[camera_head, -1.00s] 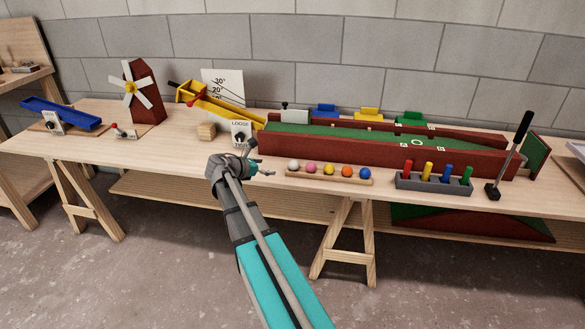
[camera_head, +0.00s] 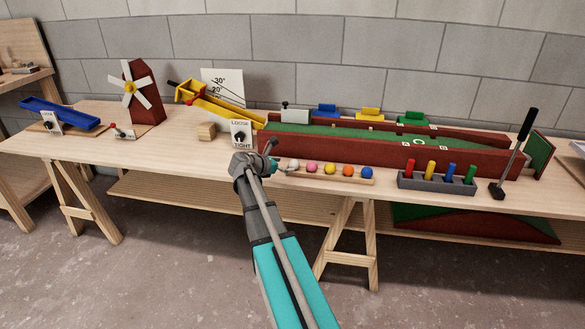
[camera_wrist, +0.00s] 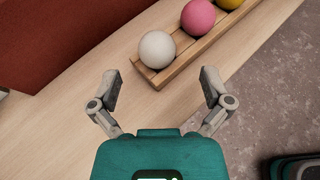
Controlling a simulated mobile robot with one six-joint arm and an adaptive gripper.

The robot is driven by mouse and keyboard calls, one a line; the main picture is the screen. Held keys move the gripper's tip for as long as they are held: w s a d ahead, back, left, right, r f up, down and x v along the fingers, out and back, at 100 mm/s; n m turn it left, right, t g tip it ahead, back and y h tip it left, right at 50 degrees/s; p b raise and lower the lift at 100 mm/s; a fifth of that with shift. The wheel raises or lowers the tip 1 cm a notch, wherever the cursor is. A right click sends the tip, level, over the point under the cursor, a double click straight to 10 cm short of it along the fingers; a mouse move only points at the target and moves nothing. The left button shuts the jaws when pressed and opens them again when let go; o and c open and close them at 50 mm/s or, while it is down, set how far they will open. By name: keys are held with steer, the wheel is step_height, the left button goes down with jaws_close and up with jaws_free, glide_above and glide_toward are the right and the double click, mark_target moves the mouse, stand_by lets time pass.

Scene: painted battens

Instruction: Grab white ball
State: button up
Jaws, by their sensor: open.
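The white ball (camera_wrist: 157,49) sits at the near end of a wooden rack (camera_wrist: 166,76) in the wrist view. In the head view the white ball (camera_head: 294,164) is at the left end of the rack, partly close behind my gripper (camera_head: 272,156). In the wrist view my gripper (camera_wrist: 160,88) is open and empty. Its two fingers stand apart, on either side of the line to the ball, and the ball appears ahead of the fingertips, apart from them.
Pink (camera_wrist: 198,18), yellow, orange and blue balls sit beside the white one on the rack. A red-walled green lane (camera_head: 390,155) stands behind. A dial box (camera_head: 241,134) is behind my gripper. A grey peg holder (camera_head: 436,183) is to the right.

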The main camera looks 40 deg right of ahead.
mark_target(290, 165)
steer(key=shift+b+x, duration=1.05)
steer(key=shift+x, duration=1.5)
steer(key=shift+w+f, duration=0.1)
steer(key=shift+w, duration=0.05)
steer(key=c, duration=1.2)
